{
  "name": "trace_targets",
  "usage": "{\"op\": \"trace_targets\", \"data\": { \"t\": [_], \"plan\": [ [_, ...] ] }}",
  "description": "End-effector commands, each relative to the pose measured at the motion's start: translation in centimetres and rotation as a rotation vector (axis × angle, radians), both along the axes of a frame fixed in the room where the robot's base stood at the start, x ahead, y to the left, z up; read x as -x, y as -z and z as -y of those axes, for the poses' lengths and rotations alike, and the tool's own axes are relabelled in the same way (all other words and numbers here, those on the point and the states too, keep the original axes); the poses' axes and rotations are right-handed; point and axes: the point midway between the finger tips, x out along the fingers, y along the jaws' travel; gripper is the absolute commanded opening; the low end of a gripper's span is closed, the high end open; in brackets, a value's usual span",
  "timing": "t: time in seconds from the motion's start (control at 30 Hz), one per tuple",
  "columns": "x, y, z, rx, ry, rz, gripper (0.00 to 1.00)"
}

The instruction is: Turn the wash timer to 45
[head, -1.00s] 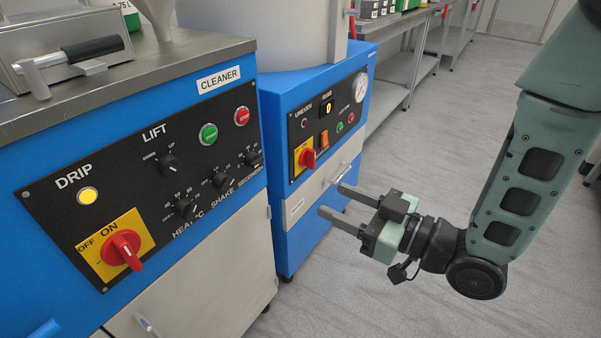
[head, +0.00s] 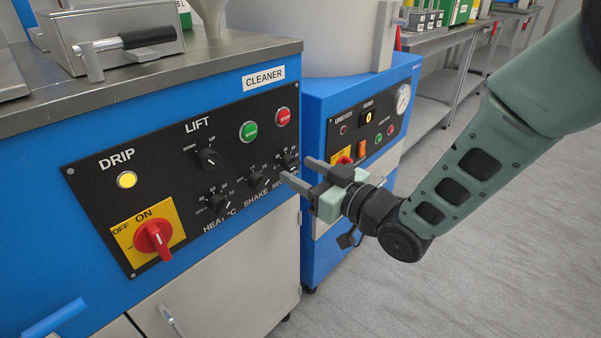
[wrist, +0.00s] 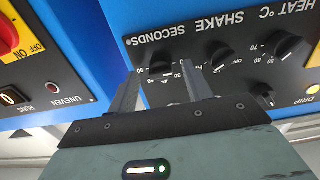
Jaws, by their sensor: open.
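The cleaner's black panel (head: 190,180) carries a row of small black knobs marked HEAT °C, SHAKE and SECONDS. My gripper (head: 294,168) is open in front of the panel's right end, with its fingertips by the SECONDS knob (head: 289,160). In the wrist view, upside down, the SECONDS knob (wrist: 161,62) shows between the two open fingers (wrist: 158,72). I cannot tell whether the fingers touch it or which number its pointer marks. The SHAKE knob (wrist: 218,56) is just beside the right finger in that view. The HEAT knob (head: 219,204) is farther left.
The panel also has a LIFT knob (head: 209,158), a lit yellow DRIP lamp (head: 127,180), a green button (head: 248,130), a red button (head: 283,116) and a red ON/OFF switch (head: 154,238). A second blue machine (head: 318,110) stands close to the right. Open floor lies farther right.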

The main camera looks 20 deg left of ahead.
Motion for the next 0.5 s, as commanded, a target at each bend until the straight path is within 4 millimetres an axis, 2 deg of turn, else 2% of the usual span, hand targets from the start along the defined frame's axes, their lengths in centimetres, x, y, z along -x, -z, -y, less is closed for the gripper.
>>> {"op": "trace_targets", "data": {
  "t": [0.17, 0.43, 0.47, 0.5],
  "plan": [
    [-0.44, 0.04, -1.06, 0.000, 0.000, 0.001, 0.50],
    [-0.49, -0.02, -1.17, 0.000, 0.000, 0.001, 0.50],
    [-0.49, -0.01, -1.17, 0.000, 0.000, 0.001, 0.47],
    [-0.49, -0.01, -1.17, 0.000, 0.000, 0.001, 0.36]
  ]
}}
